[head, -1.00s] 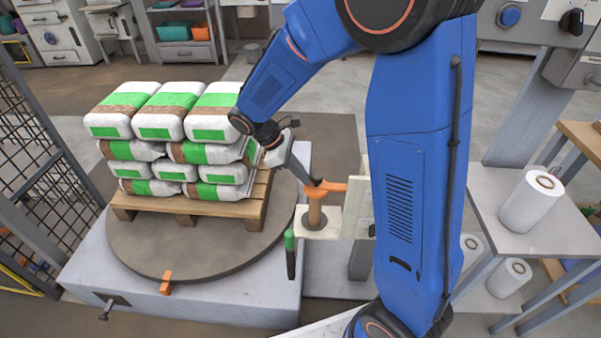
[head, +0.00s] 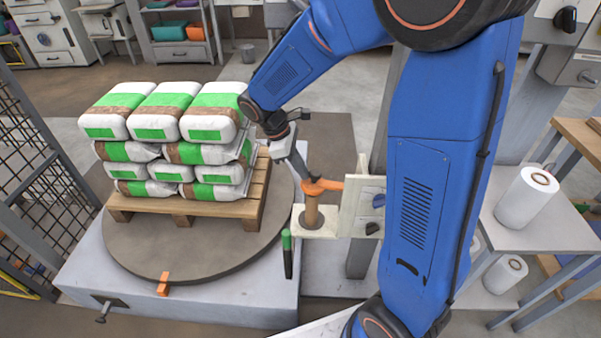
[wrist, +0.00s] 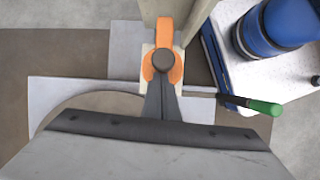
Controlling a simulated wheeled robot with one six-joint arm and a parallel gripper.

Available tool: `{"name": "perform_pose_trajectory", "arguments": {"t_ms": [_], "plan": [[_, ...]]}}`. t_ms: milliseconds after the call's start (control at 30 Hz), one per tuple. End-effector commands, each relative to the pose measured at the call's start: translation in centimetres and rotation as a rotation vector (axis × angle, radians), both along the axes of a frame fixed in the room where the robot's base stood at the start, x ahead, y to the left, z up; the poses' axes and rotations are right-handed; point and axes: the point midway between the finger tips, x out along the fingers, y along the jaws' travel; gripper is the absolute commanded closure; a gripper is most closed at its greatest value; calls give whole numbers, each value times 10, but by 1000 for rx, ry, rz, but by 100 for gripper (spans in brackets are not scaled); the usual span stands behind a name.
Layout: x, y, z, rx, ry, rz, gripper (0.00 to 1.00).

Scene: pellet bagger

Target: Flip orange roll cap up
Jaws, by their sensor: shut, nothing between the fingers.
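The orange roll cap (head: 323,186) lies over the top of a brown roll core (head: 311,213) on a cream bracket (head: 319,232). It also shows in the wrist view (wrist: 175,72), with a dark round knob in its middle. My gripper (head: 305,180) is shut and empty, its tip at the cap's left end in the head view. In the wrist view my gripper (wrist: 162,85) reaches to the cap's near edge; I cannot tell whether it touches. The gripper hides part of the cap's near side.
A turntable (head: 150,252) carries a pallet (head: 185,207) stacked with white and green bags (head: 155,115). A green-handled lever (head: 287,240) stands just left of the bracket.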

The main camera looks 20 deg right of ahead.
Motion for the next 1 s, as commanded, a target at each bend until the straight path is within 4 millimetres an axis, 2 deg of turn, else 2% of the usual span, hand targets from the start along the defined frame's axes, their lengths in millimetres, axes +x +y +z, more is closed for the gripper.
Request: {"name": "perform_pose_trajectory", "arguments": {"t_ms": [400,700,1000], "plan": [[-9,-24,35,270,-117,-6,100],[-16,-41,51,441,-186,-6,100],[-22,-53,60,484,-201,-2,100]]}}
